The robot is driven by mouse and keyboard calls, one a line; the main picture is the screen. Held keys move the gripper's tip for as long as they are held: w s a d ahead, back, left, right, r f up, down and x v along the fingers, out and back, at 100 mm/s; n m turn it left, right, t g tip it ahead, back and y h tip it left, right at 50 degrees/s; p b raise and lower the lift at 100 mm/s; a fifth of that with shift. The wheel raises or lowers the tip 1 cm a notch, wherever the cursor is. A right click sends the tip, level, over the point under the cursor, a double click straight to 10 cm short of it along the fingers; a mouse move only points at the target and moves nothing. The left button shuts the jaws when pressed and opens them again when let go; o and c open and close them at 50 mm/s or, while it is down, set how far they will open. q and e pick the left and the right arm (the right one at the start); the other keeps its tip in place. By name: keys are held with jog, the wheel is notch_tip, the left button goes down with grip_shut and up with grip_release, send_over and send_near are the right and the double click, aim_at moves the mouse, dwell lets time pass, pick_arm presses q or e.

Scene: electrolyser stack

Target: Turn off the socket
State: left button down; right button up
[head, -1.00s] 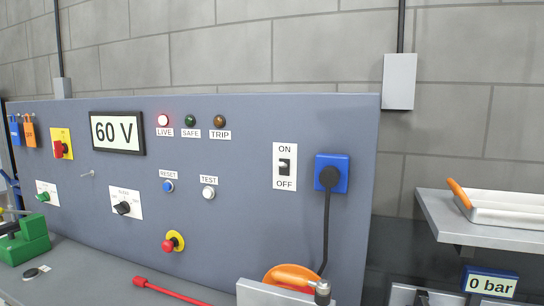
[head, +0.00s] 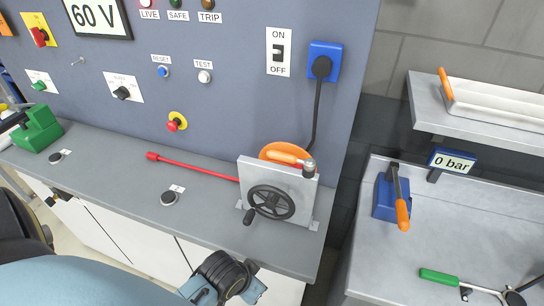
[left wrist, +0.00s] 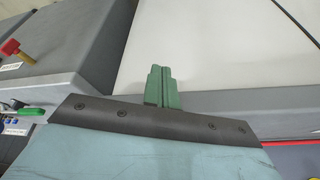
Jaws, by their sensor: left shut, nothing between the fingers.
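The ON/OFF switch (head: 279,52) sits on a white plate on the grey panel, left of the blue socket (head: 325,64). Its small lever seems to point up toward ON, but it is too small to be sure. A black plug (head: 321,67) is in the socket, its cable hanging down. In the left wrist view, the green fingers of my left gripper (left wrist: 158,88) are together with nothing between them. My right gripper is not in view.
A grey bracket with a black handwheel (head: 271,202) and an orange disc stands on the bench (head: 110,163) below the socket. A red rod (head: 190,166) lies beside it. A shelf (head: 480,115) and a blue lever unit (head: 392,198) are at right. The panel before the switch is clear.

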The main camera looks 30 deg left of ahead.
pick_arm(q)
notch_tip(320, 180, up, 13)
jog(key=w+a+t+p, duration=0.1)
jog(key=w+t+p, duration=0.1)
jog(key=w, duration=0.1)
jog(key=n+t+y+p, duration=0.1)
jog(key=n+t+y, duration=0.3)
jog(key=t, duration=0.7)
send_near(276, 52)
jog(key=s+r, duration=0.1)
jog(key=r, duration=0.1)
jog(key=shift+s+a+r+n, duration=0.1)
jog(key=shift+s+n, duration=0.1)
jog(key=shift+n, duration=0.1)
jog(key=shift+w, duration=0.15)
jog(key=p+x, duration=0.2)
jog(key=x, duration=0.7)
jog(key=shift+w+a, duration=0.1)
jog(key=shift+w, duration=0.3)
jog(key=shift+f, duration=0.2)
